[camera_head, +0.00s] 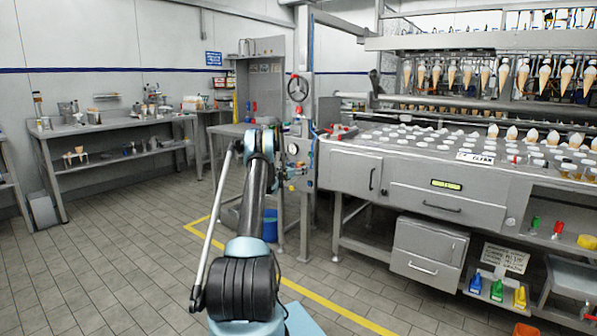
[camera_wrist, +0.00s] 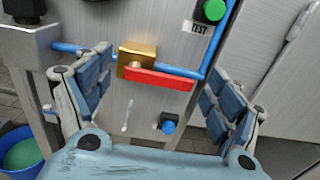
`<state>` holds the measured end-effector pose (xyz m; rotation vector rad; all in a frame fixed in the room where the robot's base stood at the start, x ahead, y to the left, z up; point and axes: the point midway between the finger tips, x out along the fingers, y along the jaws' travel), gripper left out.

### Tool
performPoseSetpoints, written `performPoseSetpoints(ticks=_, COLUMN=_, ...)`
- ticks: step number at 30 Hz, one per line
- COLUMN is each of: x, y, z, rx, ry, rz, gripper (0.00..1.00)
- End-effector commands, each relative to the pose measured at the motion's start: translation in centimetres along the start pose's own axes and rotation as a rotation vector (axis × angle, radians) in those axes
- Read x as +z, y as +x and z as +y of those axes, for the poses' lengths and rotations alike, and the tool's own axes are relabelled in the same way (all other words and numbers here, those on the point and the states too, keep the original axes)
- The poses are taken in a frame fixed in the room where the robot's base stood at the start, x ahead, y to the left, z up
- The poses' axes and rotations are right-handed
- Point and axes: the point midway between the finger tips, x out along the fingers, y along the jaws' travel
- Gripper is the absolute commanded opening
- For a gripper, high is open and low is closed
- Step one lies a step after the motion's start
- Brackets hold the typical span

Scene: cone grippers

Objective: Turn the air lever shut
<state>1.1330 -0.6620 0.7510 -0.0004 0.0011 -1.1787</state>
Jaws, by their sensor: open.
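The air lever (camera_wrist: 160,79) is a red bar on a brass valve body (camera_wrist: 137,53) in the wrist view. It lies roughly along the line of the blue air pipe (camera_wrist: 68,47) and points right. My gripper (camera_wrist: 157,64) is open, with one padded finger to the left of the valve and the other to the right of the lever's end. Nothing is visibly held, and contact with the lever cannot be told. In the head view my arm reaches the control panel post (camera_head: 300,150); the lever cannot be made out clearly there.
A green button (camera_wrist: 214,10) with a TEST label sits above right of the lever, and a blue knob (camera_wrist: 169,125) below it. A blue bucket (camera_head: 270,225) stands under the panel. The cone machine (camera_head: 365,172) is to the right; open floor lies left.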

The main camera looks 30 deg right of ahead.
Motion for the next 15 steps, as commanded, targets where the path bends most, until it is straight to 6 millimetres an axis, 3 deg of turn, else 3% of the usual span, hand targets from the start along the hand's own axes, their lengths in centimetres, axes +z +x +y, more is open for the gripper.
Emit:
performPoseSetpoints(ticks=11, x=-0.03, y=0.45, z=0.02, rx=0.001, ry=0.000, rz=0.000, gripper=0.85)
performPoseSetpoints(ticks=15, x=-0.02, y=0.45, z=0.02, rx=0.001, ry=0.000, rz=0.000, gripper=0.53)
